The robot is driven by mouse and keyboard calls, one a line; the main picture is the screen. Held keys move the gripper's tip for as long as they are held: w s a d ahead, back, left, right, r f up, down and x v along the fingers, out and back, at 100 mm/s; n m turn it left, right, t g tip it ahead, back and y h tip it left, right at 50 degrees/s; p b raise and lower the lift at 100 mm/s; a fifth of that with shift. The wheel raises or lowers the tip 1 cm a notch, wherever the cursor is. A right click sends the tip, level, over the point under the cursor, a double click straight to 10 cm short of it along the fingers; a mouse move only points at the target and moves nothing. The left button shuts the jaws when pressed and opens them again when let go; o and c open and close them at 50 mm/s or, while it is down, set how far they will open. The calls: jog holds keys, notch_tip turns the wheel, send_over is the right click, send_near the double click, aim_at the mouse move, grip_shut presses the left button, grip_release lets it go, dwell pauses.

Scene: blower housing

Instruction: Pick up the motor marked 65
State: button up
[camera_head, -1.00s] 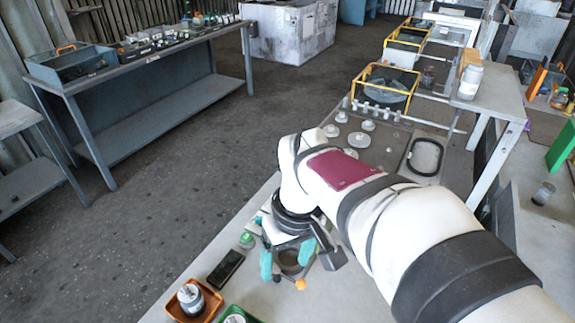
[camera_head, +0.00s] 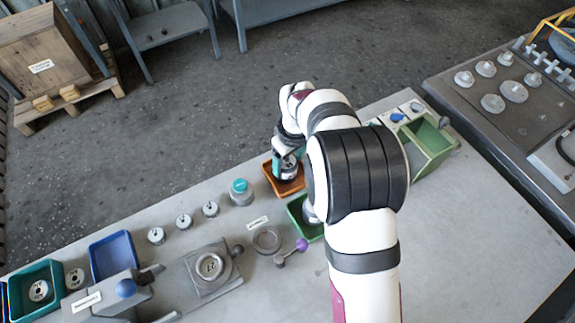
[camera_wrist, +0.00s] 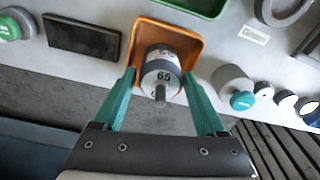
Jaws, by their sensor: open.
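The motor marked 65 (camera_wrist: 161,72) is a grey and white cylinder with a shaft, standing in an orange tray (camera_wrist: 193,45) in the wrist view. In the head view the same tray (camera_head: 284,187) is partly covered by my gripper (camera_head: 286,165), and the motor is mostly hidden there. My gripper (camera_wrist: 162,82) is open, with one teal finger on each side of the motor. I cannot tell whether the fingers touch it.
A green tray (camera_head: 304,222) stands close to the orange one. A grey cylinder with a teal cap (camera_head: 241,192) is to the left, with several small round parts beyond. A black flat block (camera_wrist: 82,37) lies beside the orange tray.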

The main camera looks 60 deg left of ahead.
aim_at(286, 167)
jog(key=f, duration=0.3)
jog(key=shift+s+a+f, duration=0.1)
jog(key=shift+a+f, duration=0.15)
jog(key=shift+f, duration=0.15)
jog(key=shift+r, duration=0.1)
grip_shut()
